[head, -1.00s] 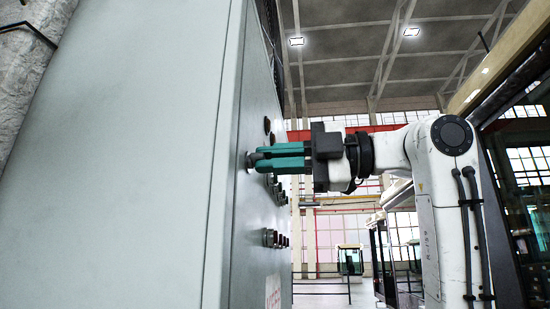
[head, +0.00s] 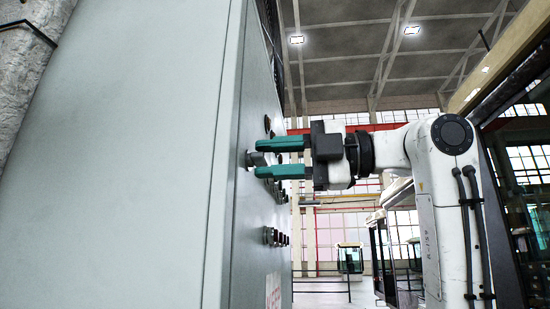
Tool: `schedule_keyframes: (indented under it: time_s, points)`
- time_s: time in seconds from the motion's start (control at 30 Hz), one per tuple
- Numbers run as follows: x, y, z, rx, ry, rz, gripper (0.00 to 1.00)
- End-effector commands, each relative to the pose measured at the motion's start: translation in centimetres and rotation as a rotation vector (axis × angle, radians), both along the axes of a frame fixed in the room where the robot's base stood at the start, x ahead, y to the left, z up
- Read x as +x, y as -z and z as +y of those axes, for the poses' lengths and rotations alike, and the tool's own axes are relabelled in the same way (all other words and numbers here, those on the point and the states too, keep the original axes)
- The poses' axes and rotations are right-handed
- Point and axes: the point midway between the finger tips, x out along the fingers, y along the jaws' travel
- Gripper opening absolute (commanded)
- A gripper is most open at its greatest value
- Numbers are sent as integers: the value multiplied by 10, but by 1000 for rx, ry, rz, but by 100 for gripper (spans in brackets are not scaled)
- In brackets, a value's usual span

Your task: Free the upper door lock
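The cabinet door (head: 256,220) is pale grey-green and seen edge-on in the head view. My gripper (head: 258,159) has green fingers and points left at the door. It is open, one finger above the lock and one below, with a gap between them. The lock's end shows between the fingertips, which seem clear of it. Whether the lock is turned cannot be told from this angle.
Several dark round buttons (head: 275,237) stick out of the door below the lock, and others sit close beside the fingers. A large flat cabinet side (head: 130,150) fills the left. A dark framed, glazed structure (head: 520,170) stands at the right, behind my arm.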

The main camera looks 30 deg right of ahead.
Motion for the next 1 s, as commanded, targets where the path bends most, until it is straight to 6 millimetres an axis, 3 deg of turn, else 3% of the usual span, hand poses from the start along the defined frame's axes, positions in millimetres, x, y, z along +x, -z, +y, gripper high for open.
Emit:
schedule_keyframes:
  time_s: [0.37,0.8,1.0]
  points:
    - [-3,0,-5,2,2,0,37]
    - [-48,2,-67,2,3,-2,37]
    - [-60,1,-84,1,1,0,37]
